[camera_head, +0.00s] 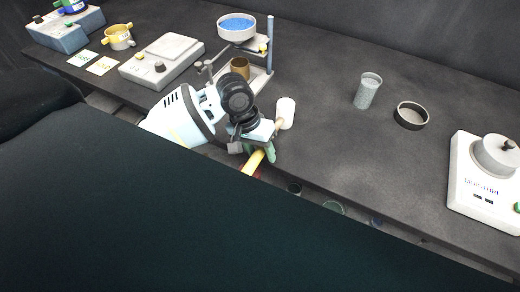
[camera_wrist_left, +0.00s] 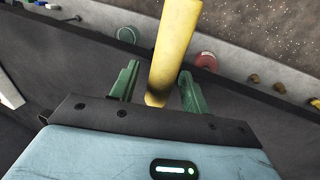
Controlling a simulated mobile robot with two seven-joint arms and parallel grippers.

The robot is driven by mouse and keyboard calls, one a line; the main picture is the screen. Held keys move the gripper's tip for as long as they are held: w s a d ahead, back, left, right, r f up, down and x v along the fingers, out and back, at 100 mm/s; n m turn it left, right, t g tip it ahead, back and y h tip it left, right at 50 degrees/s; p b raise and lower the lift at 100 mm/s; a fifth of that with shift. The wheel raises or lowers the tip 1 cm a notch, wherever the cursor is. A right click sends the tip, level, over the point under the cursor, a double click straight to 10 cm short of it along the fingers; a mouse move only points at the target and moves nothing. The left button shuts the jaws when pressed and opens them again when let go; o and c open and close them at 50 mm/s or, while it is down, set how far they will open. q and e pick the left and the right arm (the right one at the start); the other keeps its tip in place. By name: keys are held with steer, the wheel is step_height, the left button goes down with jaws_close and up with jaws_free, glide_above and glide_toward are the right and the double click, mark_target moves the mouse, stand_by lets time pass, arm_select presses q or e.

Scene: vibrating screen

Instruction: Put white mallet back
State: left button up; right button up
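The white mallet has a white cylindrical head (camera_head: 286,112) and a yellow handle (camera_head: 253,162). My left gripper (camera_head: 262,149) is at the handle near the table's front edge, with its green fingers on either side of it. The head appears upright, to the upper right of the gripper. My right gripper is not in view.
A red round object (camera_wrist_left: 206,60) lies close by the fingers. The table's middle is fairly clear.

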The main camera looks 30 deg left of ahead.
arm_select(q)
steer(key=v, duration=1.2)
steer(key=shift+s+f, duration=0.1)
steer(key=shift+s, duration=0.05)
